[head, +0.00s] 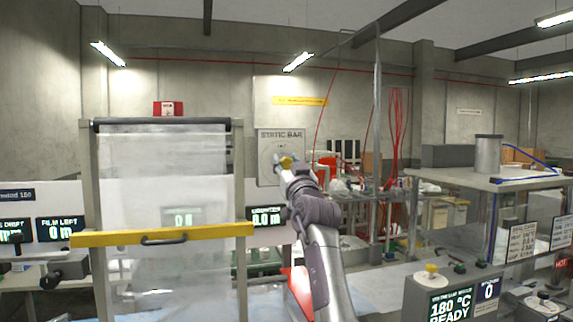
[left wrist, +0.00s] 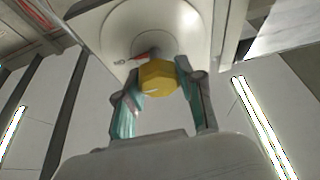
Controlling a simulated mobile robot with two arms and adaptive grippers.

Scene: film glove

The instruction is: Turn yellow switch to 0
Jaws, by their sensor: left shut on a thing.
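The yellow switch (head: 286,162) is a faceted knob on the panel labelled "STATIC BAR" (head: 281,135), straight ahead in the head view. In the left wrist view the yellow switch (left wrist: 158,78) sits in front of a round pale plate (left wrist: 118,38) with a red pointer and a small mark beside it. My left gripper (head: 282,163) is at the panel, and its teal fingers are closed on both sides of the knob in the left wrist view (left wrist: 158,90). The fingers hide part of the knob in the head view. My right gripper is out of view.
A film frame with a yellow bar (head: 200,232) stands left of my arm. A workbench with a metal cylinder (head: 488,155) is at the right. A control box reading "180 °C READY" (head: 452,305) with a yellow knob is at the lower right.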

